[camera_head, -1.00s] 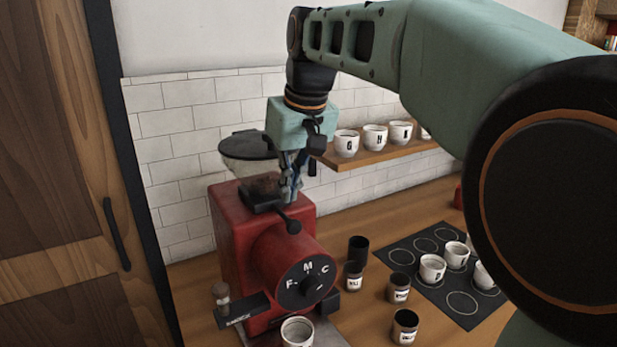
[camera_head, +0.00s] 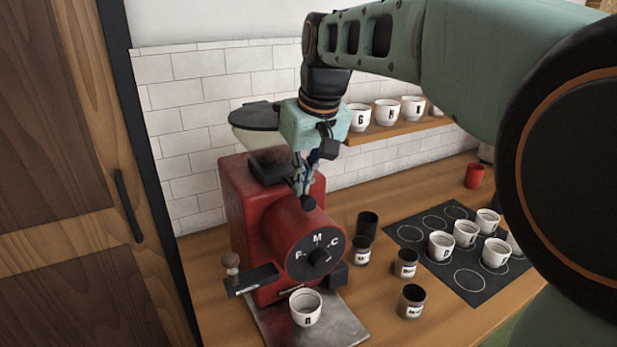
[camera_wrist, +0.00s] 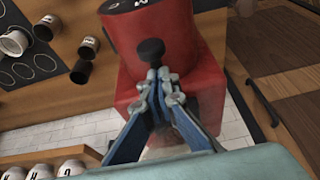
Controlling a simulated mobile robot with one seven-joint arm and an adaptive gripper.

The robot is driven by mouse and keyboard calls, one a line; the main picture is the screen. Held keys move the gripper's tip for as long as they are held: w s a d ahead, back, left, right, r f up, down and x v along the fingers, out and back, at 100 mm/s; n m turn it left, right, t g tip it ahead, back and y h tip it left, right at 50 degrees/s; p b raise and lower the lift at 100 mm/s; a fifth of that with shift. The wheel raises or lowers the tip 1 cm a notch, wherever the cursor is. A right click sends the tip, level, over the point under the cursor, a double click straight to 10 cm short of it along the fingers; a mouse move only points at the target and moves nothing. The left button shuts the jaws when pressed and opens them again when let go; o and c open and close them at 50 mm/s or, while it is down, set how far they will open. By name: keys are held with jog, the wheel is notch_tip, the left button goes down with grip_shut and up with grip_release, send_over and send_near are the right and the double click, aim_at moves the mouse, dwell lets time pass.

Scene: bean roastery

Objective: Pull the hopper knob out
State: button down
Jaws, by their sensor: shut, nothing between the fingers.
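A round black knob (camera_head: 308,202), which looks like the hopper knob, sticks out at the grinder's upper front, above the lettered dial (camera_head: 320,256). It also shows in the wrist view (camera_wrist: 151,51), just past my fingertips. My gripper (camera_head: 302,189) is shut and empty, pointing down right at the knob's back side. In the wrist view its fingertips (camera_wrist: 159,75) are together and close to the knob; I cannot tell whether they touch it. My fingers partly hide the knob's stem.
A lettered cup (camera_head: 305,307) stands on the metal plate below the dial. Several dark jars (camera_head: 406,262) stand to the right, then a black mat (camera_head: 468,285) with white cups. A wooden shelf (camera_head: 385,133) with cups is behind my wrist. A small-handled part (camera_head: 232,264) juts out left.

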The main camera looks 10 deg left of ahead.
jog(key=shift+s+d+f, duration=0.1)
jog(key=shift+s+d, duration=0.5)
jog(key=shift+s, duration=0.2)
jog(key=shift+r+p, duration=0.3)
jog(key=shift+r, duration=0.2)
jog(key=p+v, duration=0.5)
jog(key=v, duration=0.4)
jog(key=shift+s+d+r, duration=0.1)
